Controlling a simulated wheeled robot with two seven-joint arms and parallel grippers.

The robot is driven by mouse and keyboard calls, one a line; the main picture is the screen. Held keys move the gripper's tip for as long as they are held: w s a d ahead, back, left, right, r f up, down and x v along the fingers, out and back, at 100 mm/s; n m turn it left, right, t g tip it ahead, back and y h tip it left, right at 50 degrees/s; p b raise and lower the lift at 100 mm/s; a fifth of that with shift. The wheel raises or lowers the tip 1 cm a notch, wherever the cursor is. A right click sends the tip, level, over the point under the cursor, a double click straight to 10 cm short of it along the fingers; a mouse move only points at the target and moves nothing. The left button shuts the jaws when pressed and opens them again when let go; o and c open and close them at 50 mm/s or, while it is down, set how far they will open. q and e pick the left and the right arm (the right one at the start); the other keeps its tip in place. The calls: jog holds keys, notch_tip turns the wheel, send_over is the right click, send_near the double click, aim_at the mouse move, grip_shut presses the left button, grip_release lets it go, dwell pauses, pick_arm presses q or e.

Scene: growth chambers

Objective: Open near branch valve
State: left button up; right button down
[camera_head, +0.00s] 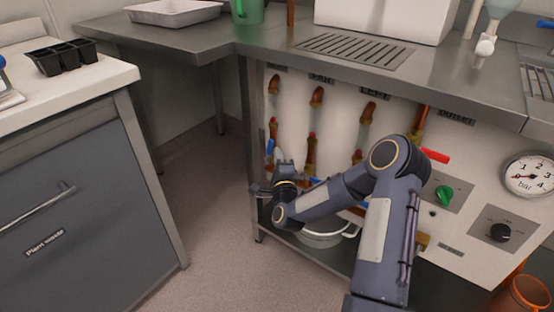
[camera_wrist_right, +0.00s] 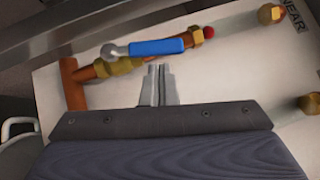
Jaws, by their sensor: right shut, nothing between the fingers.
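The near branch valve has a blue lever (camera_wrist_right: 157,47) with a grey pivot end, on a brass body (camera_wrist_right: 122,66) in a copper pipe. In the right wrist view the lever lies roughly along the pipe. A partly cropped NEAR label (camera_wrist_right: 292,20) is at the upper right. My right gripper (camera_wrist_right: 157,85) is shut and empty, its fingertips just below the lever; I cannot tell whether they touch it. In the head view the lever (camera_head: 270,148) stands up at the leftmost pipe, beside my right gripper (camera_head: 284,165). My left gripper is not in view.
More copper branches stand to the right, with blue levers (camera_head: 357,210) partly behind my arm. A red lever (camera_head: 435,156), green knob (camera_head: 444,194), black knob (camera_head: 500,232) and pressure gauge (camera_head: 531,175) are on the panel. A metal pot (camera_head: 322,239) is below. Floor to the left is clear.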

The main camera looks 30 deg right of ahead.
jog(key=shift+w+a, duration=0.1)
jog(key=shift+w, duration=0.1)
jog(key=r+n+g+p, duration=0.1)
jog(key=w+n+y+p, duration=0.1)
jog(key=p, duration=0.1)
jog(key=shift+w+a+r+g, duration=0.2)
jog(key=shift+a+r+g, duration=0.15)
jog(key=shift+r+g, duration=0.05)
jog(key=shift+f+n, duration=0.15)
jog(key=shift+n, duration=0.15)
jog(key=shift+f, duration=0.1)
